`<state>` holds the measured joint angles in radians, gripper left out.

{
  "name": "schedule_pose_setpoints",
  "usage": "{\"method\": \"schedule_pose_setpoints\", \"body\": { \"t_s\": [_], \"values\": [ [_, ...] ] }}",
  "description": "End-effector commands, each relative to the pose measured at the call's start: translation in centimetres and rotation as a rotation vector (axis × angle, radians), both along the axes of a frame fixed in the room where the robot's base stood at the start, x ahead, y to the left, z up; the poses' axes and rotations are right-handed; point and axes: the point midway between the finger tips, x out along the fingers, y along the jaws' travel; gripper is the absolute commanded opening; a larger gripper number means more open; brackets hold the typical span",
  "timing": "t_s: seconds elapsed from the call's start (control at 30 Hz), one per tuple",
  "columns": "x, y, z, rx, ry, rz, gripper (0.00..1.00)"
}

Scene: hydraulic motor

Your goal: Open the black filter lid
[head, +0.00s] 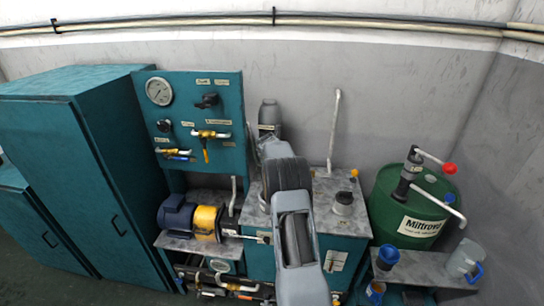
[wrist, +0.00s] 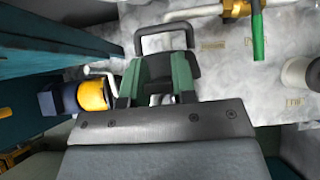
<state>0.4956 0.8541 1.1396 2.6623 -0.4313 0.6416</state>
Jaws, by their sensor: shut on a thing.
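A round dark lid (head: 343,197) on a pale neck, which looks like the black filter lid, sits on top of the tank at its right side. In the wrist view a pale round neck with a dark top (wrist: 300,73) shows at the right edge and is probably the same part. My gripper (wrist: 160,88) has green and dark fingers in the middle of the wrist view, left of that neck and apart from it. It is shut on a dark part that I cannot identify. A dark loop (wrist: 167,36) shows just beyond the fingers. My arm hides the gripper in the head view.
The marbled tank top (head: 318,207) carries an upright white pipe (head: 334,130). A blue and yellow motor (head: 190,219) stands left of the tank. A yellow valve with a green handle (wrist: 258,35) is at the wrist view's upper right. A green drum (head: 415,205) stands at the right.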

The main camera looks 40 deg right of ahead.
Motion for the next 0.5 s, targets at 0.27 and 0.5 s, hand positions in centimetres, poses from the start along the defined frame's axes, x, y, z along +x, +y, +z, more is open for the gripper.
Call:
{"method": "schedule_pose_setpoints", "body": {
  "t_s": [0.27, 0.5],
  "values": [
    [-0.08, 0.01, -0.25, 0.004, 0.003, -0.002, 0.28],
    [-0.11, -0.1, -0.16, 0.002, 0.002, -0.003, 0.51]
  ]
}}
